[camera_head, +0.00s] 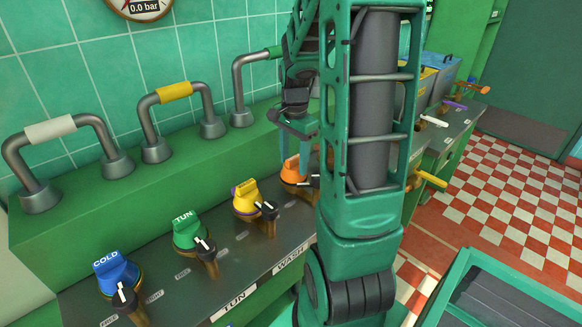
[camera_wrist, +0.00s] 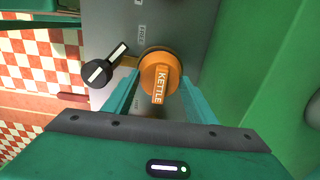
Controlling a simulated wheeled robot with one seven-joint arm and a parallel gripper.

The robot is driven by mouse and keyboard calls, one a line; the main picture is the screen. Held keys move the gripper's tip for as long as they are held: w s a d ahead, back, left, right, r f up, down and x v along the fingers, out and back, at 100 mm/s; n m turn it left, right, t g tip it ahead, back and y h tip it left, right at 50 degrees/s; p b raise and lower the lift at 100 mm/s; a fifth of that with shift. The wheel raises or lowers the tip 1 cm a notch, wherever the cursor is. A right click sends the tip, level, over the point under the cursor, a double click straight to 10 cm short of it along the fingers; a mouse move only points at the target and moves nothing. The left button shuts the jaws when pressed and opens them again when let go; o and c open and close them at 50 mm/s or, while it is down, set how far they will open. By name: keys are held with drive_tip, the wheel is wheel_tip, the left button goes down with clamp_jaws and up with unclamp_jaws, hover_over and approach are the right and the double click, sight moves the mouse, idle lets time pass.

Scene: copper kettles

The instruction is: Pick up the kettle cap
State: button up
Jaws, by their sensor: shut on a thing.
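The kettle cap is orange with a raised ridge lettered KETTLE, seen in the wrist view (camera_wrist: 160,78). It sits on its fitting on the grey counter panel, and in the head view (camera_head: 291,172) it is partly hidden by my arm. My gripper (camera_wrist: 157,92) has its teal fingers on either side of the cap's ridge, shut on it. In the head view my gripper (camera_head: 302,150) comes down on the cap from above. A black lever with a white stripe (camera_wrist: 103,65) stands beside the cap.
Yellow (camera_head: 246,197), green TUN (camera_head: 190,229) and blue COLD (camera_head: 117,272) caps stand in a row to the left, each with a black lever. A green ledge with curved pipes (camera_head: 77,130) runs behind. Checkered floor (camera_head: 520,190) lies right.

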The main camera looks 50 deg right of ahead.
sight(292, 158)
drive_tip(key=shift+r, duration=0.5)
drive_tip(key=r, duration=0.3)
drive_tip(key=shift+a+r, duration=0.3)
drive_tip(key=shift+a, duration=0.05)
drive_tip(key=s+a+r, duration=0.1)
drive_tip(key=a+r, duration=0.5)
drive_tip(key=a, duration=0.5)
drive_tip(key=shift+r, duration=0.2)
